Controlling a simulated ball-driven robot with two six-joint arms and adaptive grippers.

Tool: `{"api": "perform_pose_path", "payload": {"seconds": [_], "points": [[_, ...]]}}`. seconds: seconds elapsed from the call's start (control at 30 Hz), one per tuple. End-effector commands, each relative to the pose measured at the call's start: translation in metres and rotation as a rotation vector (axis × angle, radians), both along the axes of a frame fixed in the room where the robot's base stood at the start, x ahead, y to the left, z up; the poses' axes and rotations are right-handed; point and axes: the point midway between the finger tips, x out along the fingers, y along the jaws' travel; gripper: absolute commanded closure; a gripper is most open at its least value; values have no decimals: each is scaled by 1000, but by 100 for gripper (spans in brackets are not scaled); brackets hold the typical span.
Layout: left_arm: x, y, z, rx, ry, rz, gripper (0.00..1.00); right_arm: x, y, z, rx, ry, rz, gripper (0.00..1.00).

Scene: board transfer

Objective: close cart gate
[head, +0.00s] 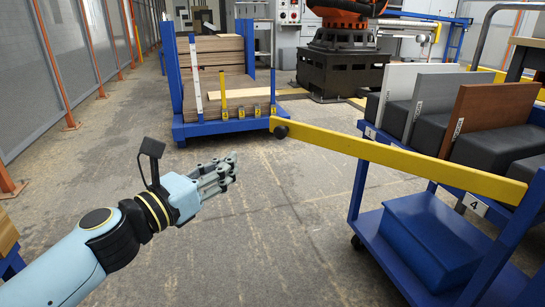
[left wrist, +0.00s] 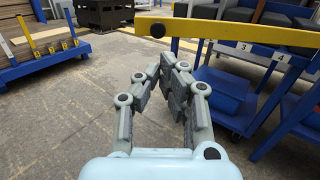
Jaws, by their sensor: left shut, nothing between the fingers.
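The cart gate is a long yellow bar (head: 400,158) with a dark round knob (head: 281,131) at its free end. It stretches along the near side of the blue cart (head: 357,200) at the right, and its knob end juts out past the cart's corner post. My left gripper (head: 228,168) is shut and empty, to the left of the knob and a little lower in the head view, apart from the bar. In the left wrist view the gripper (left wrist: 172,70) shows below the yellow bar (left wrist: 235,32), with the knob above the fingers. My right gripper is not in view.
The cart holds white, grey and brown boards (head: 480,120) in dark slots, with a blue bin (head: 435,235) on its lower shelf. A blue rack (head: 190,128) with stacked boards stands behind. A dark robot pedestal (head: 340,70) stands beyond. The floor between is clear.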

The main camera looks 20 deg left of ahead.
Motion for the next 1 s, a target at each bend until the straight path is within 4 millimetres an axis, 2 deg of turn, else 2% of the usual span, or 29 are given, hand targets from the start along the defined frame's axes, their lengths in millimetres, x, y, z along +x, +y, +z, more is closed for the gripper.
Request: {"api": "perform_pose_path", "payload": {"seconds": [0.03,0.27,0.7,0.83,1.0], "points": [[1,0,-8,2,3,0,100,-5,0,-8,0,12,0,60],[20,-5,-3,1,-5,2,100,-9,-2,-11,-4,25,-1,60],[103,-36,-2,4,-1,0,100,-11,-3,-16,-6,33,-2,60],[120,-43,-2,4,1,0,100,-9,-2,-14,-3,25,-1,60],[132,-47,-1,4,1,0,100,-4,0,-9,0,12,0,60]]}}
